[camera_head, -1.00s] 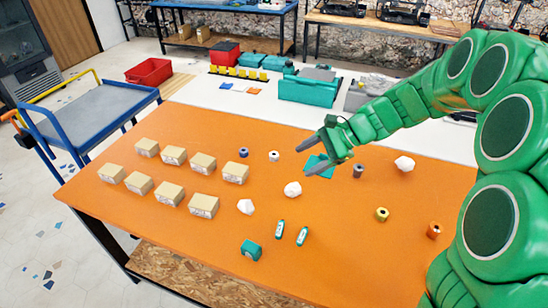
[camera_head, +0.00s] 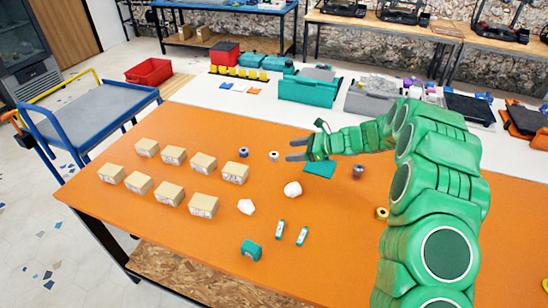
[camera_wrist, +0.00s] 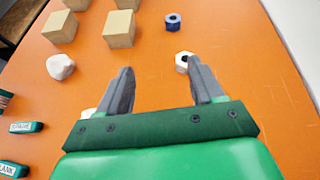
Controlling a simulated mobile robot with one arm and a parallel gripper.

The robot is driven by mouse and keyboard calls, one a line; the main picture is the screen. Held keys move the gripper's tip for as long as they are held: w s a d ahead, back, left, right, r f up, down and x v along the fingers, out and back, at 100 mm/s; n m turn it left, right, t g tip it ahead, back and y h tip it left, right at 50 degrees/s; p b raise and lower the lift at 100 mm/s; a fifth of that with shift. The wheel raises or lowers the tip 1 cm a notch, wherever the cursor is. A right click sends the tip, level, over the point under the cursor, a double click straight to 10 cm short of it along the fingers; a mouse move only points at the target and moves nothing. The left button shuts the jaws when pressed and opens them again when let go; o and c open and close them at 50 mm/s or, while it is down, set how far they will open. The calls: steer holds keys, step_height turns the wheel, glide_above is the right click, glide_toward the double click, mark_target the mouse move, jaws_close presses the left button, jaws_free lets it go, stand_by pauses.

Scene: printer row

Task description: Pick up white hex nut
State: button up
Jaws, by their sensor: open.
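The white hex nut (camera_head: 274,156) lies flat on the orange table (camera_head: 330,225), its dark hole facing up. In the wrist view the white hex nut (camera_wrist: 181,66) lies beyond the tip of the right finger, which partly overlaps it. My gripper (camera_head: 289,150) is open and empty above the table, pointing left, with its fingertips just right of the nut in the head view. In the wrist view the gripper (camera_wrist: 160,68) shows bare orange table between its two grey fingers.
A blue-grey nut (camera_head: 243,152) lies left of the white one. Several tan boxes (camera_head: 204,205) stand at the left. A teal square (camera_head: 320,169) lies below my gripper.

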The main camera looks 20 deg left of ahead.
steer(key=m, duration=0.2)
glide_toward(274, 154)
steer(key=shift+s+a+f+t, duration=0.25)
steer(key=shift+s+f+t, duration=0.15)
steer(key=shift+s, duration=0.2)
steer(key=shift+w+x, duration=0.1)
steer(key=shift+x, duration=1.8)
steer(key=shift+w+x, duration=0.15)
steer(key=shift+x, duration=1.8)
steer(key=shift+r, duration=0.15)
steer(key=shift+c, duration=0.2)
steer(key=c, duration=1.1)
steer(key=shift+r, duration=0.1)
